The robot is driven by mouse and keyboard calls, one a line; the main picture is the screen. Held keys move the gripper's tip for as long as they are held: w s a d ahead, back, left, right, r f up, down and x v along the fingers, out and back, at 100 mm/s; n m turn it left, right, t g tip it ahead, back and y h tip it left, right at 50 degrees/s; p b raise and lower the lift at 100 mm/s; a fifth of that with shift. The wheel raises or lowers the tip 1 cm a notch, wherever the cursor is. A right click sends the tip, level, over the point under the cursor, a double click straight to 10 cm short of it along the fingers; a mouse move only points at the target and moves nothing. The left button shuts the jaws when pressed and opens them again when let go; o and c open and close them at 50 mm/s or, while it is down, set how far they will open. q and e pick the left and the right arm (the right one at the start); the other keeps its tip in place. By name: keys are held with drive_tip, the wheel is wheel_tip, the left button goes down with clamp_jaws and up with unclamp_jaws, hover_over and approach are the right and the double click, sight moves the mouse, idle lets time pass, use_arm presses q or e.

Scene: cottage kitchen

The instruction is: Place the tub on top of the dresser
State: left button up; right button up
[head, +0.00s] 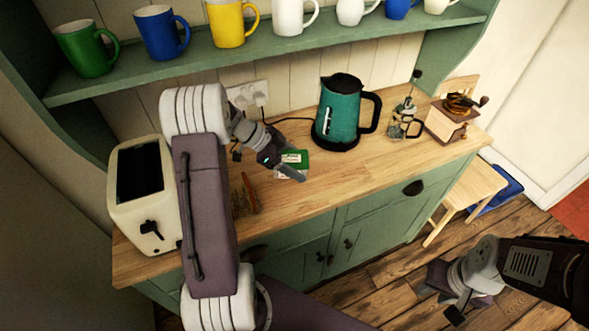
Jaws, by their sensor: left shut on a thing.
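The tub (295,157), a small green and white thing, is at my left gripper (292,172), over the dresser's wooden top. The gripper is shut on it, and its fingers hide part of it. I cannot tell if the tub touches the wood. The dresser (330,190) has a pale wooden top, green doors and a shelf above. My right gripper (452,295) is low at the right, over the floor, away from the dresser. I cannot tell whether its fingers are apart.
A cream toaster (125,205) stands at the left end, a teal kettle (338,112) behind centre. A glass press (403,120) and coffee grinder (455,118) stand right. A small brown thing (246,195) lies near my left arm. Several mugs line the shelf (270,48). Bare wood lies front centre.

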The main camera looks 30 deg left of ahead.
use_arm(q)
drive_tip(key=shift+w+a+f, duration=0.2)
drive_tip(key=shift+w+a, duration=0.1)
drive_tip(key=shift+a, duration=0.05)
drive_tip(key=shift+s+d+f, duration=0.1)
drive_tip(key=shift+s+f, duration=0.1)
wheel_tip(320, 180, down, 4)
drive_tip(key=shift+w+r, duration=0.15)
drive_tip(key=o, duration=1.7)
